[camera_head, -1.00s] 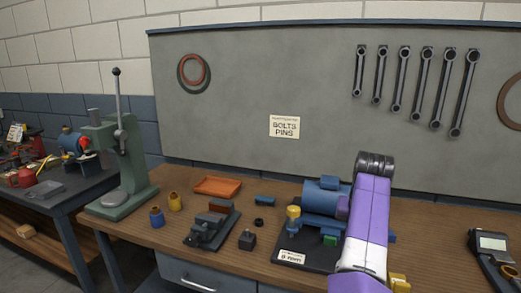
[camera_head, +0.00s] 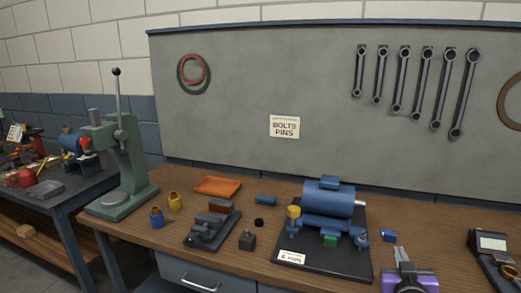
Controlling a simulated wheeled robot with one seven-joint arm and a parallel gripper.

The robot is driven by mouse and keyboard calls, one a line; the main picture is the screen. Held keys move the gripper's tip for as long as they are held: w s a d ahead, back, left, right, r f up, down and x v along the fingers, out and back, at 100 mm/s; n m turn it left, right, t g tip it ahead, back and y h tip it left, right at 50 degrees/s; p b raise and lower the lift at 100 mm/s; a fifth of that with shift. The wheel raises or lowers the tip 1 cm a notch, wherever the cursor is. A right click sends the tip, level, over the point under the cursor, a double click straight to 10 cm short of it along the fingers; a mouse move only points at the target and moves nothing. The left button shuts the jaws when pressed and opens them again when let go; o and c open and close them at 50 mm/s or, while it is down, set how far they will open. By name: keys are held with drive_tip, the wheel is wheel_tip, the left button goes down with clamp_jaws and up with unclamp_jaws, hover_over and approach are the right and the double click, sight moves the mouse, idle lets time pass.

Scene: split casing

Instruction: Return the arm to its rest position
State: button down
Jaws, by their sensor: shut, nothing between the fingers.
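My gripper (camera_head: 403,254) shows at the bottom right, low in front of the bench, cut off by the frame's lower edge. Its grey fingers look shut with nothing held, in front of a purple arm part. The blue cylindrical casing (camera_head: 328,200) sits on a black base plate (camera_head: 318,262) on the bench, up and left of my gripper and apart from it. A yellow knob-like part (camera_head: 293,212) and a green block (camera_head: 330,240) are by the casing. A white label (camera_head: 291,257) lies on the plate's front edge.
A green lever press (camera_head: 119,150) stands at the bench's left end. An orange tray (camera_head: 217,186), a small grey vise (camera_head: 210,228), blue and yellow cups (camera_head: 157,217) and a dark block (camera_head: 247,240) stand between. A meter (camera_head: 490,243) is at far right. A small blue piece (camera_head: 388,236) lies nearby.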

drive_tip(key=s+a+f+y, duration=0.1)
drive_tip(key=s+a, duration=0.4)
drive_tip(key=s, duration=1.1)
drive_tip(key=s+a+f+n+y, duration=0.1)
drive_tip(key=s+a, duration=0.4)
drive_tip(key=s, duration=1.2)
drive_tip(key=s+a+f+y, duration=0.2)
drive_tip(key=s+a+y, duration=0.2)
drive_tip(key=s, duration=1.2)
drive_tip(key=shift+s+a+f+n+g, duration=0.2)
drive_tip(key=shift+a+f+n+g, duration=0.15)
drive_tip(key=shift+a, duration=0.3)
